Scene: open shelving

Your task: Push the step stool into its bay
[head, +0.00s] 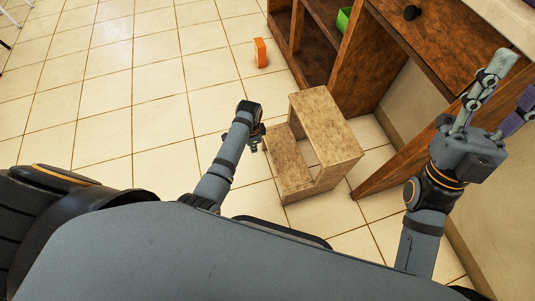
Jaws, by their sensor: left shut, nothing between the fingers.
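The step stool (325,125) is light wood with two steps and stands upright on the tiles. Its higher step is toward the shelving and its lower step (288,165) is on the left. The stool stands at the bay's front. My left gripper (257,146) is shut and empty, pointing down close beside the stool's left side; I cannot tell if it touches. My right gripper (505,85) is raised at the far right, its fingers spread apart, partly cut off by the frame edge.
An orange box (261,52) stands on the floor before the shelving. A green container (343,19) is in a shelf compartment. The right wooden upright (400,170) stands close to the stool.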

